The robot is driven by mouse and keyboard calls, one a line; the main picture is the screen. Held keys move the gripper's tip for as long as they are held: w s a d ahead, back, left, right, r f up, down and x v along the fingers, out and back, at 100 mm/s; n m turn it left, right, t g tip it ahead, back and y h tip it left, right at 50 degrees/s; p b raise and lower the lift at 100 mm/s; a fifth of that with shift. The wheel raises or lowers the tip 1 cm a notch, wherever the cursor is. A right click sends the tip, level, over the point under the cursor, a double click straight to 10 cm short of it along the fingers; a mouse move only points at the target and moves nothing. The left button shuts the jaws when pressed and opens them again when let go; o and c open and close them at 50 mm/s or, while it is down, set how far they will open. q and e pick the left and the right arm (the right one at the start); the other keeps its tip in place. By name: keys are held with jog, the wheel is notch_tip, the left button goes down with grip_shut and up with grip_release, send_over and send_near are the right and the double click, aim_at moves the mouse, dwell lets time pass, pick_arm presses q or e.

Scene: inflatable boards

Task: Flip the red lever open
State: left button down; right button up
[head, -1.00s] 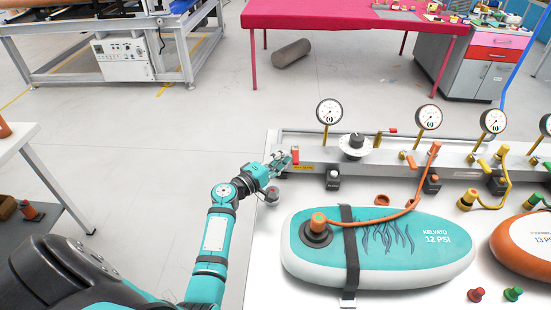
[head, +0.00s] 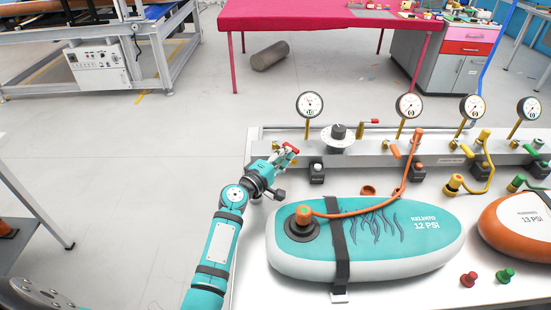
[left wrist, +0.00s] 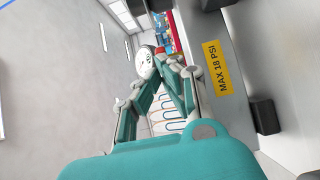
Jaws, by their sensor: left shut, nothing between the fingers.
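In the left wrist view the fingertips (left wrist: 175,62) come together, with a white gauge (left wrist: 146,63) beyond. My right gripper is out of view.
Several gauges (head: 409,106) stand up along the manifold. An orange hose (head: 375,211) runs from it to the teal board (head: 400,240) on the white table (head: 250,285). An orange board (head: 515,225) lies to the right. A yellow MAX 18 PSI label (left wrist: 217,67) is beside the fingers.

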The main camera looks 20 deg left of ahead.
aim_at(294, 151)
pick_arm(q)
jog(key=shift+w+d, duration=1.05)
jog(key=shift+w, duration=0.2)
jog(key=shift+w+d+n+y, duration=0.2)
jog(key=shift+n+y, duration=0.2)
jog(key=shift+y, duration=0.15)
jog(key=shift+w+d+n+y, duration=0.1)
jog(key=shift+w+n+y, duration=0.1)
jog(key=shift+n+y, duration=0.3)
jog(key=shift+w+d+t+y, duration=0.1)
jog(key=shift+w+t+y, duration=0.15)
jog(key=shift+w+t, duration=0.05)
jog(key=shift+w, duration=0.3)
